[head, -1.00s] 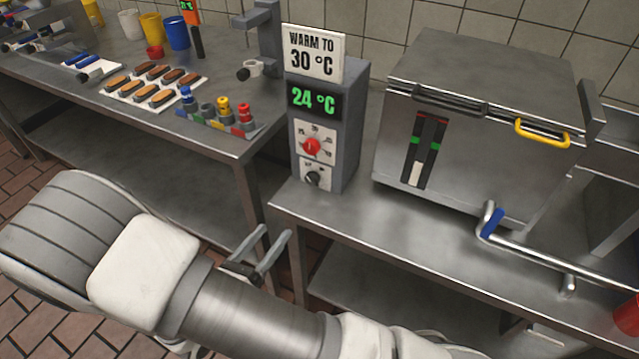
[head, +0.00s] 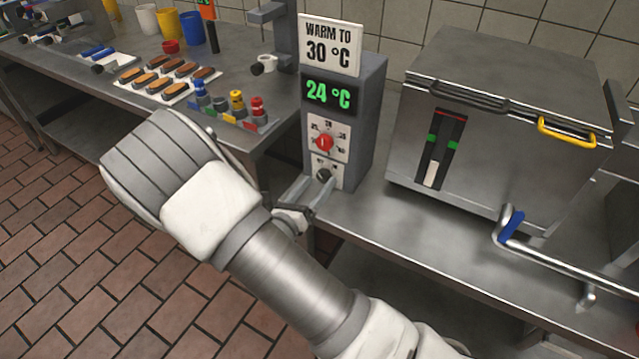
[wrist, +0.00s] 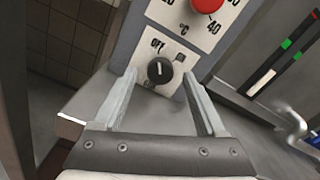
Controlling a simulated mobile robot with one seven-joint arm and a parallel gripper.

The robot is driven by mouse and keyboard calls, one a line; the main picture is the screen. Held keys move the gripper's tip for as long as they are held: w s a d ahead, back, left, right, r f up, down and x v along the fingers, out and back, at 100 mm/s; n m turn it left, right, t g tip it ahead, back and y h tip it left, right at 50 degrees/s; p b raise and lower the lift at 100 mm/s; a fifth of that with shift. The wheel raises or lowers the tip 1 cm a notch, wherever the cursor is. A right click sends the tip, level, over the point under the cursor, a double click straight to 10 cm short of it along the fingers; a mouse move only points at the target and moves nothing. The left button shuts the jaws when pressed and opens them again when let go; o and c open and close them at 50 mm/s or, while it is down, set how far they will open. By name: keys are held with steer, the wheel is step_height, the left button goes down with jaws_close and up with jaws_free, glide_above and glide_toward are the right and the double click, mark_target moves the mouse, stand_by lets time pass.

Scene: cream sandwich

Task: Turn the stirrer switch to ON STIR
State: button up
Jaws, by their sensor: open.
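The stirrer switch is a small black knob (head: 323,175) low on the front of the grey control box (head: 372,110). In the wrist view the knob (wrist: 160,70) has a white pointer line, with "OFF" readable at its upper left; the right label is hidden or too small to read. My gripper (head: 312,185) is open in front of the switch. In the wrist view its two fingers (wrist: 156,88) stand on either side of the knob, apart from it, with nothing between them but the view of the panel.
A red temperature dial (head: 324,142) sits just above the switch, below a green "24 °C" display (head: 328,94) and a "WARM TO 30 °C" sign (head: 330,45). A steel vat (head: 500,130) stands to the right. A pipe with a blue handle (head: 511,222) is at the bench front.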

steer(key=shift+x, duration=0.8)
jaws_close()
